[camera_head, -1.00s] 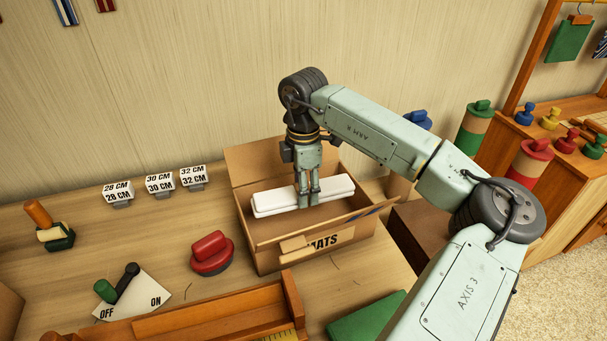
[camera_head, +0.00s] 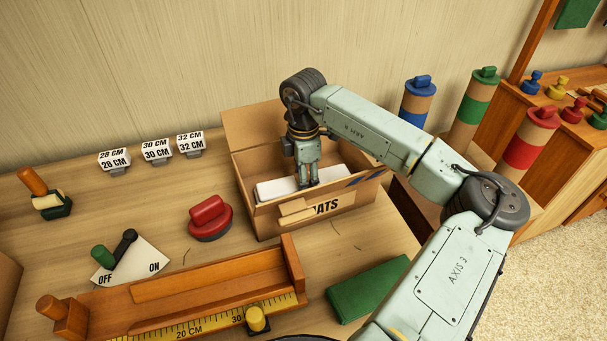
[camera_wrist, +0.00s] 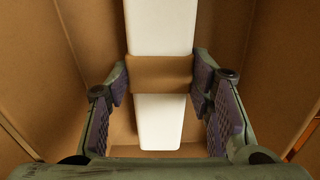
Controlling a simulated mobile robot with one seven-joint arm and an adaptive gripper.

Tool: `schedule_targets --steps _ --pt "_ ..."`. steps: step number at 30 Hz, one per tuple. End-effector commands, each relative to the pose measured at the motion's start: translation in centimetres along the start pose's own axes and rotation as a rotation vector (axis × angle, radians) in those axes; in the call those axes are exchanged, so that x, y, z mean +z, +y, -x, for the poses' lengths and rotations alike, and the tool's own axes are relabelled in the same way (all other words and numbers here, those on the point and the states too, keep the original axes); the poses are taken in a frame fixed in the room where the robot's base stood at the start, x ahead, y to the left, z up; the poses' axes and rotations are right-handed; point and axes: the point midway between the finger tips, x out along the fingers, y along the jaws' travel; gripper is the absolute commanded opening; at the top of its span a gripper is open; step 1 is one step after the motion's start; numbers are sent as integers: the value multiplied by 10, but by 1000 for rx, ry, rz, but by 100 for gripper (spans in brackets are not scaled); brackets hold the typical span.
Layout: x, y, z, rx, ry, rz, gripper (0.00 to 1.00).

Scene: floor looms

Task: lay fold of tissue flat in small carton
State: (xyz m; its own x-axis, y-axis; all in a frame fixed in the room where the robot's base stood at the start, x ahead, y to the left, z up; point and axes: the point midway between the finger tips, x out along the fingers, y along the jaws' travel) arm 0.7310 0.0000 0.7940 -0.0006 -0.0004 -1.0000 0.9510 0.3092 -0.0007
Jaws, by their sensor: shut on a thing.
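The fold of tissue (camera_head: 274,190) is a long white bar. In the wrist view the white tissue (camera_wrist: 160,25) has a brown band (camera_wrist: 160,73) around its middle. My gripper (camera_head: 308,184) points down into the small carton (camera_head: 265,219), an open brown box with raised flaps and lettering on its front. The wrist view shows my gripper's fingers (camera_wrist: 160,78) shut on the tissue at the band, one on each side. The tissue lies level inside the carton walls. Whether its underside touches the bottom cannot be told.
A red-handled block (camera_head: 210,217) stands left of the carton. A wooden trough with a yellow ruler (camera_head: 200,318) lies in front, and a green folded mat (camera_head: 368,289) at the front right. Banded rolls (camera_head: 471,110) stand to the right. Number blocks (camera_head: 156,150) line the back.

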Motion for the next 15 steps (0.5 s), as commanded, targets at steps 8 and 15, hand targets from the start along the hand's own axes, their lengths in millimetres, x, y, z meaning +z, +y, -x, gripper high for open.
schedule_targets --steps 8,15 --pt "0 0 0 0 0 0 20" --pt "0 0 0 0 0 0 56"
